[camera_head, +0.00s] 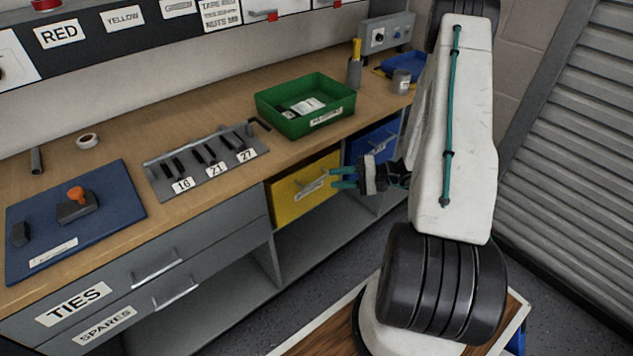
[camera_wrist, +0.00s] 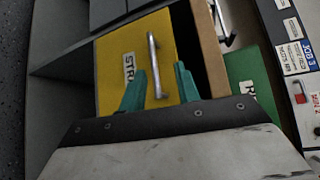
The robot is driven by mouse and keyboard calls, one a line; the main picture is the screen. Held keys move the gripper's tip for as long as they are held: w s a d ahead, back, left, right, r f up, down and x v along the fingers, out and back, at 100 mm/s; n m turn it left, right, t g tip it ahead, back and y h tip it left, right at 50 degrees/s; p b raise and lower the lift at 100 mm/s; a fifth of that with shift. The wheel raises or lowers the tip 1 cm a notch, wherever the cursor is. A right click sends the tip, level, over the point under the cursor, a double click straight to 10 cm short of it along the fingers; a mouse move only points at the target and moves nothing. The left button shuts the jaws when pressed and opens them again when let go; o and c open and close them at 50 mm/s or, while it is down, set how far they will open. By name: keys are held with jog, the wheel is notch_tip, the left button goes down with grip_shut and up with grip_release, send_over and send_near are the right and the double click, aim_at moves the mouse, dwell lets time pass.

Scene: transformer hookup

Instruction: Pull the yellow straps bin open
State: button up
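The yellow straps bin (camera_head: 290,205) sits in the bench front under the worktop, with a pale handle (camera_head: 313,186) on its face. Its front looks about level with the drawers beside it. In the wrist view the yellow bin front (camera_wrist: 110,85) shows part of a label reading "STR", and the silver bar handle (camera_wrist: 152,55) lies between and ahead of the fingertips. My gripper (camera_head: 336,178) has teal fingers, apart and empty, just right of the handle in the head view. The open fingers also show in the wrist view (camera_wrist: 160,76). I see no contact with the handle.
A blue bin (camera_head: 384,138) sits right of the yellow one. Grey drawers labelled TIES (camera_head: 130,283) and SPARES (camera_head: 150,308) are at left. A green tray (camera_head: 340,98) and a tool rack (camera_head: 215,180) stand on the worktop. Floor before the bin looks clear.

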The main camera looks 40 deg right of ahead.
aim_at(316, 182)
jog(key=shift+t, duration=0.3)
jog(key=x, duration=0.3)
jog(key=f+x, duration=0.1)
jog(key=x, duration=0.3)
jog(key=shift+w+d+f, duration=0.1)
jog(key=shift+w+f, duration=0.1)
jog(key=shift+f, duration=0.05)
jog(key=shift+m, duration=0.3)
grip_shut()
